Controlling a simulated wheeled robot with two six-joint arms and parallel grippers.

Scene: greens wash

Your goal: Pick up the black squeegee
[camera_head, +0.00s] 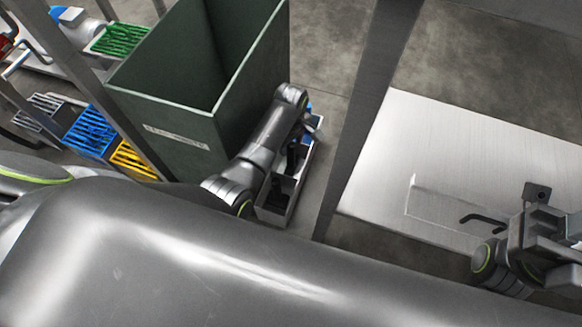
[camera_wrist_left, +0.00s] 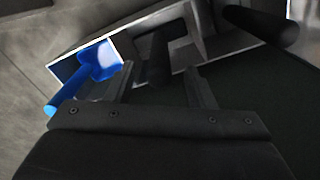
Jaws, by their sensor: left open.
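A black tool, which looks like the black squeegee (camera_wrist_left: 153,55), stands in a compartment of a grey metal caddy (camera_wrist_left: 122,37). In the left wrist view its dark handle shows between and just beyond the two fingers of my left gripper (camera_wrist_left: 160,80). The fingers are apart, with a gap on each side of it. In the head view my left gripper (camera_head: 297,142) is over the caddy (camera_head: 273,213) and hides much of it, so the squeegee is hard to make out there. My right gripper (camera_head: 538,235) is at the far right, over the metal table; its jaws are unclear.
A blue tool (camera_wrist_left: 88,75) sits in the caddy beside the squeegee. A large dark green bin (camera_head: 165,125) stands close left of the caddy. A bare metal table (camera_head: 470,150) is to the right. Green (camera_head: 118,40), blue (camera_head: 88,132) and yellow (camera_head: 130,160) racks are at left.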

